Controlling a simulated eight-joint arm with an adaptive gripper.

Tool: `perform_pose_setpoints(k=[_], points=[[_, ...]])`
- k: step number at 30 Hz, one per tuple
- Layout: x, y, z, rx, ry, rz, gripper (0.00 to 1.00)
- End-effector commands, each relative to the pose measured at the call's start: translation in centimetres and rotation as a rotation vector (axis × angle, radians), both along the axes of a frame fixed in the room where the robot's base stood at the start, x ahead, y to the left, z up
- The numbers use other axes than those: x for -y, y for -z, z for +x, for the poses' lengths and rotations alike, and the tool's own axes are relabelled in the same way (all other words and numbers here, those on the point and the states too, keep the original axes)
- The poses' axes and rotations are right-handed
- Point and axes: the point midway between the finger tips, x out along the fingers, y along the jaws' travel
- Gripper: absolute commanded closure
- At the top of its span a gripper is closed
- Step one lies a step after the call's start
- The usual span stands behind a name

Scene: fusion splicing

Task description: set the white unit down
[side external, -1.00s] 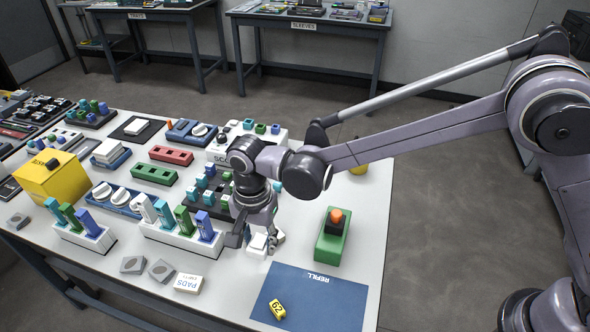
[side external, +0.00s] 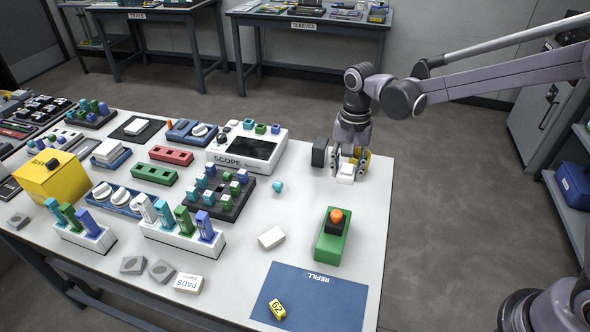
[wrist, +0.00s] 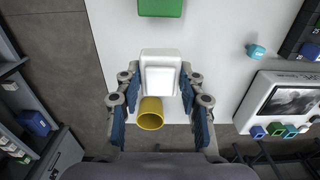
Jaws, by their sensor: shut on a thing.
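My gripper (side external: 350,163) is at the table's back right, fingers pointing down, shut on the white unit (side external: 345,173). In the wrist view the white unit (wrist: 160,74) sits between the two blue-padded fingers. I cannot tell whether its underside touches the table. A yellow cup (wrist: 151,113) stands right beside the unit, behind it in the side view and partly hidden by my gripper.
A second white block (side external: 272,237) lies on the table near the front. A green box with an orange knob (side external: 333,237), a teal piece (side external: 278,187) and the scope (side external: 222,153) stand around. The table's right edge is close to my gripper.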

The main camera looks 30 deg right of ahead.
Motion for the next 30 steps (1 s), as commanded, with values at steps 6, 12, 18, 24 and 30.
perform_pose_setpoints(k=[6,12,18,24,30], points=[[9.0,-0.1,-0.5,0.001,0.006,0.001,0.92],[13.2,-0.1,-1.3,0.001,0.000,0.001,0.92],[12.9,0.7,-0.9,0.001,-0.009,0.001,0.92],[9.4,3.0,0.7,0.001,-0.010,0.001,0.92],[5.9,5.3,2.4,0.001,-0.009,0.001,0.92]])
